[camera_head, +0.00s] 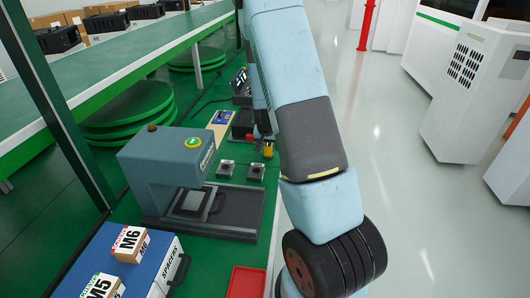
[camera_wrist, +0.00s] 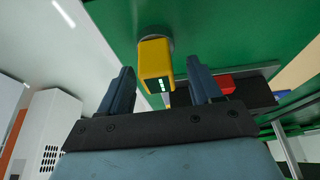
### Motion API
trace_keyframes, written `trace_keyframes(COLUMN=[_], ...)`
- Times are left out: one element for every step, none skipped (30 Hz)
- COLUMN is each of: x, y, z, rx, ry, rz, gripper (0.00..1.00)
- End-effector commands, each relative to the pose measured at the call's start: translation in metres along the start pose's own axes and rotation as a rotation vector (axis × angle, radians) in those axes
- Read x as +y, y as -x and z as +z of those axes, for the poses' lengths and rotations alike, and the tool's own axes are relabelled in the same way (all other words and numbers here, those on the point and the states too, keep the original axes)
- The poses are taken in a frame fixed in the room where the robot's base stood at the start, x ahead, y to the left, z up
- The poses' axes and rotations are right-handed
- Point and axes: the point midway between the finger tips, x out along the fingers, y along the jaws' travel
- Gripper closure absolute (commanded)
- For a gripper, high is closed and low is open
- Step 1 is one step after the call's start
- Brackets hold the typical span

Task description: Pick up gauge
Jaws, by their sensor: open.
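The gauge (camera_wrist: 155,62) is a small yellow block with a pale lit display, in front of a round grey piece on the green surface. In the head view the gauge (camera_head: 268,149) is a small yellow spot on the green bench, beside my arm. My gripper (camera_wrist: 160,70) is open, with one dark finger on each side of the gauge in the wrist view. I see no clear contact, and I cannot tell how far the gauge reaches between the fingers. In the head view my arm hides most of the gripper.
A grey press (camera_head: 165,160), two small dark blocks on light bases (camera_head: 225,168), a blue case (camera_head: 110,262) with boxes on it and a red tray (camera_head: 246,283) share the bench. A conveyor (camera_head: 130,55) runs behind. Open floor (camera_head: 400,160) lies at right.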

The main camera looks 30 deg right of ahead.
Motion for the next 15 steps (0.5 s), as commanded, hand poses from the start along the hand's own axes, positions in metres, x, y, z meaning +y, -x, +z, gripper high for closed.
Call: trace_keyframes(x=[-0.0001,-0.0001,-0.0001,-0.0001,-0.0001,-0.0001,-0.0001,-0.0002,-0.0002,-0.0002,-0.0002,-0.0002,-0.0002,-0.0002,-0.0003], y=[0.0002,0.0002,0.0003,0.0003,0.0003,0.0004,0.0004,0.0004,0.0004,0.0005,0.0005,0.0005,0.0005,0.0005,0.0005], z=[0.0,0.0,0.0,0.0001,0.0001,0.0001,0.0001,0.0001,0.0001,0.0001,0.0001,0.0002,0.0002,0.0002,0.0002], rx=[0.0,0.0,0.0,0.0,0.0,0.0,0.0,0.0,0.0,0.0,0.0,0.0,0.0,0.0,0.0], ry=[0.0,0.0,0.0,0.0,0.0,0.0,0.0,0.0,0.0,0.0,0.0,0.0,0.0,0.0,0.0], rz=[0.0,0.0,0.0,0.0,0.0,0.0,0.0,0.0,0.0,0.0,0.0,0.0,0.0,0.0,0.0], gripper=[0.36,0.36,0.37,0.4,0.43,0.47,0.5,0.52,0.56,0.59,0.62,0.66,0.69,0.72,0.75])
